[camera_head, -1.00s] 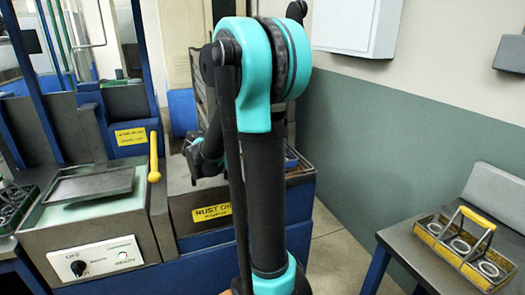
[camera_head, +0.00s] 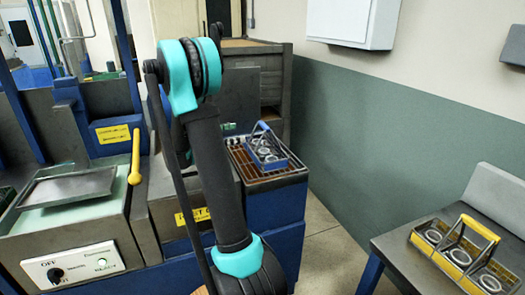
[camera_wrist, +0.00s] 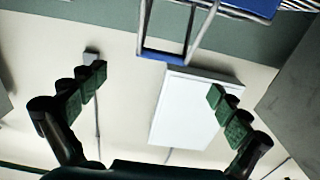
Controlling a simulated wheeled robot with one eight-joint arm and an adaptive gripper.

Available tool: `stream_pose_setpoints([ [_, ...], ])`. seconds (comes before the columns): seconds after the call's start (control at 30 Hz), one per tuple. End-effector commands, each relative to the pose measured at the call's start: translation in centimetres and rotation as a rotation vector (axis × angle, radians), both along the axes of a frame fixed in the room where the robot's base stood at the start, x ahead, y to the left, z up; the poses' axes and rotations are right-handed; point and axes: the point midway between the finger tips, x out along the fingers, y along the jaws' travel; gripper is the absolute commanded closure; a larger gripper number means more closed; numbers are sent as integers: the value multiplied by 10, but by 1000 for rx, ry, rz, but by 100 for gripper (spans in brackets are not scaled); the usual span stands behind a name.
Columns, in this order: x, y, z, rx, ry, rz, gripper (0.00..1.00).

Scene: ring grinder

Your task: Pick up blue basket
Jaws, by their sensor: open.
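The blue basket (camera_head: 262,158) stands on a brown slatted rack at the right end of the machine row. It is upright, has a raised blue handle and holds several grey rings. In the wrist view the basket's blue handle (camera_wrist: 163,56) shows at top centre, with part of its blue body (camera_wrist: 252,7) at the top edge. My gripper (camera_wrist: 157,82) is open and empty, its fingers spread left and right. The handle lies ahead of the fingertips, between their lines and apart from them. In the head view my arm hides the gripper.
A yellow-handled basket (camera_head: 466,249) with rings stands on a table (camera_head: 395,250) at right. A yellow lever (camera_head: 135,158) rises beside a tray (camera_head: 70,187) at left. Grey cabinets (camera_head: 262,75) stand behind the rack. Floor shows between machine and table.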

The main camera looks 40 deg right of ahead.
Motion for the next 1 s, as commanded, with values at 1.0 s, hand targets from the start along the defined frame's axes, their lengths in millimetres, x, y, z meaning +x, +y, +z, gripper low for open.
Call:
stream_pose_setpoints([
  [1.0, -27, -134, 7, 2, 0, -1, 0],
])
